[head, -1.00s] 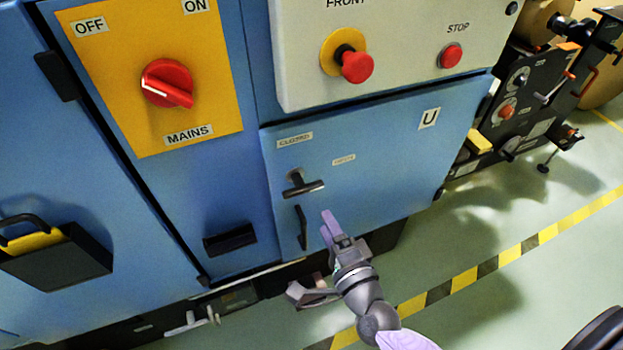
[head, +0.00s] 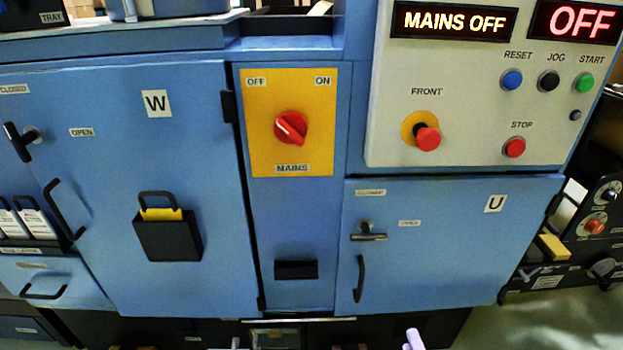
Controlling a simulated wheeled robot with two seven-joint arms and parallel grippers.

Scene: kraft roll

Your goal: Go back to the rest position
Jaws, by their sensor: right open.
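My right gripper (head: 413,341) shows only as a pale purple fingertip at the bottom edge, right of centre. It is below the blue U door (head: 450,270), apart from its handles as seen, and I see nothing held. The rest of it is cut off by the frame. My left gripper is not in view. The U door looks shut, with its T-handle (head: 369,237) lying level and a black pull handle (head: 360,279) below it.
The yellow mains plate (head: 260,140) carries a red rotary switch (head: 291,127). Displays read MAINS OFF (head: 455,22) and OFF (head: 580,22). The W door (head: 200,110) at left looks shut, with a black holder (head: 168,238) on it. Floor (head: 560,320) shows at lower right.

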